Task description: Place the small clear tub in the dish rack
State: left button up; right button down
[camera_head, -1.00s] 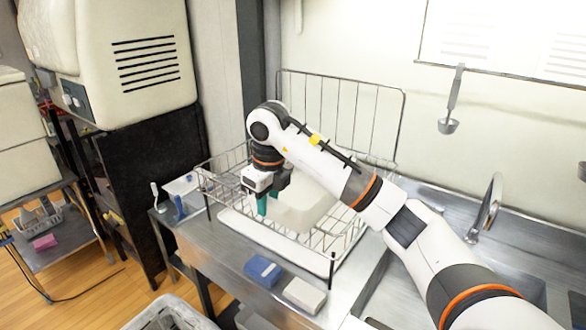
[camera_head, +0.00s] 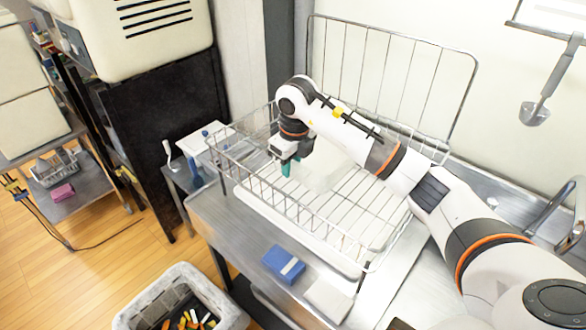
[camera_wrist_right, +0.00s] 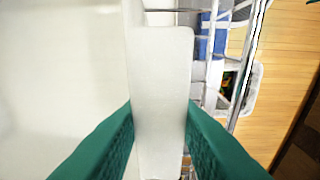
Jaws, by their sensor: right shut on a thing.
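The small clear tub (camera_head: 325,168) is a pale, translucent container at the left part of the wire dish rack (camera_head: 372,268). My right gripper (camera_head: 289,167) is shut on the tub's wall, with its green fingers on either side. In the right wrist view, the pale wall (camera_wrist_right: 160,75) runs between the fingers (camera_wrist_right: 160,130), and the tub's smooth inside or side fills the left. The tub appears within the rack's outline; I cannot tell whether it touches the rack floor. My arm hides part of the rack and tub. My left gripper is not in view.
A blue box (camera_head: 283,264) and a white block (camera_head: 328,301) lie on the steel counter in front of the rack. A grey bin (camera_head: 150,303) with small colourful items stands on the floor. The rack's right part is empty. A faucet (camera_head: 560,215) is at right.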

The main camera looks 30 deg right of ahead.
notch_tip(320, 180, down, 3)
jog(key=shift+w+a+f+p, duration=0.1)
jog(key=shift+w+p, duration=0.05)
jog(key=shift+p, duration=0.35)
jog(key=c, duration=1.1)
grip_release()
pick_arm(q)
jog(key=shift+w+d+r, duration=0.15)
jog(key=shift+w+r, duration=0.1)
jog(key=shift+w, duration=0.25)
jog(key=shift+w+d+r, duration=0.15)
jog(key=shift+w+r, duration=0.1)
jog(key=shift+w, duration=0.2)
pick_arm(e)
jog(key=shift+r, duration=0.4)
pick_arm(q)
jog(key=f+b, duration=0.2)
jog(key=b, duration=0.1)
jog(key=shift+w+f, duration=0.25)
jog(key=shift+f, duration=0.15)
pick_arm(e)
jog(key=r, duration=0.3)
jog(key=s+r, duration=0.1)
jog(key=r, duration=0.7)
jog(key=shift+s+r, duration=0.1)
jog(key=shift+s, duration=0.3)
